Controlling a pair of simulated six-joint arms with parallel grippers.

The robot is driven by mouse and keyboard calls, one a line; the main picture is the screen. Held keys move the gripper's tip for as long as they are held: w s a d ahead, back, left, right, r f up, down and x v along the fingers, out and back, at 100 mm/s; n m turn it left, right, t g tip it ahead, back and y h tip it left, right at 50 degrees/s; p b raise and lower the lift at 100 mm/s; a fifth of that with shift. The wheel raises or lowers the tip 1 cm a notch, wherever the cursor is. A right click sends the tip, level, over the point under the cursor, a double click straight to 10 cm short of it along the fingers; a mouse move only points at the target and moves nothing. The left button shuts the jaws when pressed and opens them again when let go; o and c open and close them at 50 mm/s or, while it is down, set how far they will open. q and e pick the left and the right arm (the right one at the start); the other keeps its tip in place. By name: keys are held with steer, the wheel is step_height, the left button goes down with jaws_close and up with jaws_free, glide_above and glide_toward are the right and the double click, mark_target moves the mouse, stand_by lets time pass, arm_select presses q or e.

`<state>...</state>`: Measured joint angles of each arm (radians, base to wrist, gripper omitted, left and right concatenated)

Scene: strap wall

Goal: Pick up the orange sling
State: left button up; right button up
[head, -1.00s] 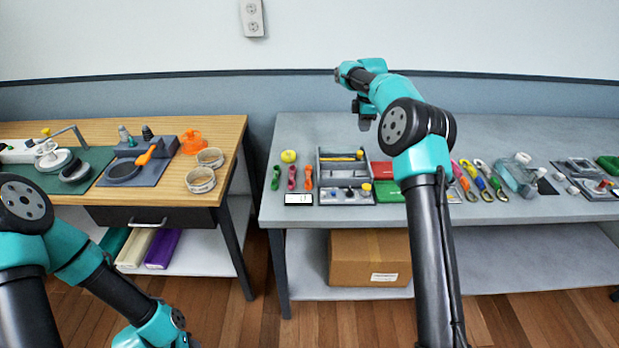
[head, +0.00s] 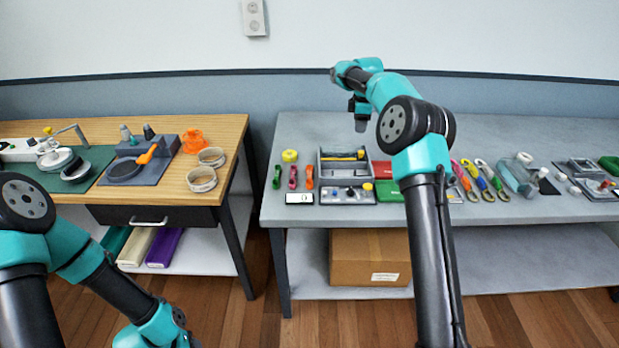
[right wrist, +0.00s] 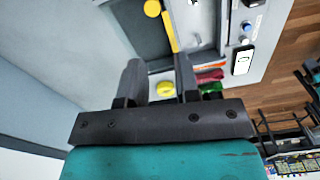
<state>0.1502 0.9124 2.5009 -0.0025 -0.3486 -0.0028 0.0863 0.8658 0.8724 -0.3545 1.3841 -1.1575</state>
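The orange sling (head: 309,176) lies on the grey bench near its front left. It is the rightmost of a row with a pink sling (head: 293,176) and a green sling (head: 277,176). My right gripper (head: 360,116) is above the back of the bench, apart from the slings. Its fingers (right wrist: 158,70) are spread and empty. My left arm is low at the left; its gripper is out of frame.
A yellow tape roll (head: 290,156) sits behind the slings. A grey organiser tray (head: 327,168) stands right of them, and a small white display (head: 299,198) lies in front. Several colored straps (head: 480,181) lie farther right. The back left of the bench is clear.

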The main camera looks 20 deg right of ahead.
steer(key=a+m, duration=0.8)
steer(key=a, duration=0.2)
steer(key=m, duration=0.8)
glide_above(309, 175)
steer(key=shift+d+r, duration=0.3)
steer(key=shift+r, duration=0.1)
step_height(309, 175, down, 12)
steer(key=shift+f, duration=0.15)
steer(key=shift+a+f, duration=0.15)
steer(key=shift+f, duration=2.4)
steer(key=shift+c, duration=0.4)
